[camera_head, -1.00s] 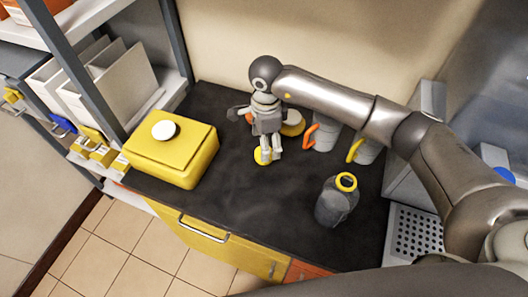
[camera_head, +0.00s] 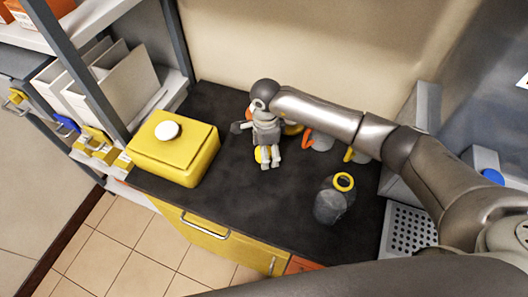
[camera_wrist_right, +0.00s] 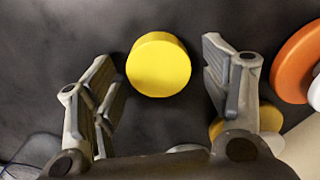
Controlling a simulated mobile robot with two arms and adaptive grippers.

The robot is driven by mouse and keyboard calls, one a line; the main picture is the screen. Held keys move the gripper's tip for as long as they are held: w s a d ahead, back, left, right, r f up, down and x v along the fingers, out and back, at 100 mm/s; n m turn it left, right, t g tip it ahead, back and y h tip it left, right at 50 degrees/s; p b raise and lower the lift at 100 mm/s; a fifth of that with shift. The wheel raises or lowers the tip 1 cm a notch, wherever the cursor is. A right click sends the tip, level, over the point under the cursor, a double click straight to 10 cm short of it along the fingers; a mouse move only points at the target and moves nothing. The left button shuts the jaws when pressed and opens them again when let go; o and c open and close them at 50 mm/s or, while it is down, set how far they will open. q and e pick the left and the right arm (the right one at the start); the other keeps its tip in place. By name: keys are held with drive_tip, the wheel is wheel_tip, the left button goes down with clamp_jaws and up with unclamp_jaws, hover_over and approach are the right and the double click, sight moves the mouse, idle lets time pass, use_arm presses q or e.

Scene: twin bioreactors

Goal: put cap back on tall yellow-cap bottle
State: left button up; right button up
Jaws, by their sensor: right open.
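The yellow cap (camera_wrist_right: 158,65) lies on the dark worktop between and slightly beyond my right fingers in the wrist view. In the head view the cap (camera_head: 261,154) is partly hidden by the fingers. My right gripper (camera_head: 269,164) is open and empty above the cap; its spread fingers also show in the wrist view (camera_wrist_right: 160,95). A grey bottle (camera_head: 330,207) with a yellow ring (camera_head: 344,182) at its open neck stands on the worktop, to the right of the gripper. My left gripper is out of view.
An orange disc (camera_wrist_right: 297,62) lies right of the fingers. A yellow box (camera_head: 176,152) stands left. The front worktop (camera_head: 247,205) is clear.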

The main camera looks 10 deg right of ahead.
drive_tip(key=c, duration=0.9)
drive_tip(key=shift+o, duration=0.2)
drive_tip(key=shift+r, duration=0.15)
